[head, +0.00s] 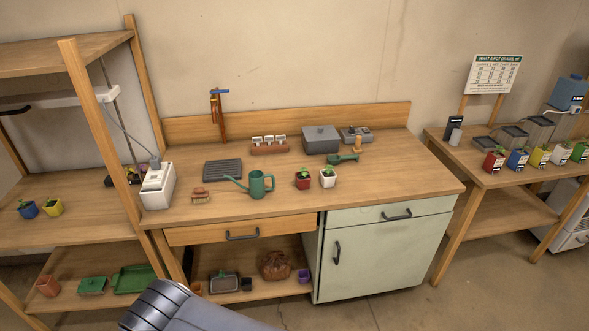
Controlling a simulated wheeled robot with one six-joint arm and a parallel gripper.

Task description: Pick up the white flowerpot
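A white flowerpot (327,181) with a small green plant stands upright on the middle wooden workbench (380,190), right of a red flowerpot (303,182). A small gap separates the two pots. Another white pot with a plant (560,154) stands in the row on the right table. Only a grey part of my arm shows at the bottom edge, well in front of and below the bench top. My gripper is not in view, so its state and what it might hold cannot be seen.
A green watering can (258,185) stands left of the pots. A white box (158,186) is at the bench's left end. The bench top right of the white pot is clear.

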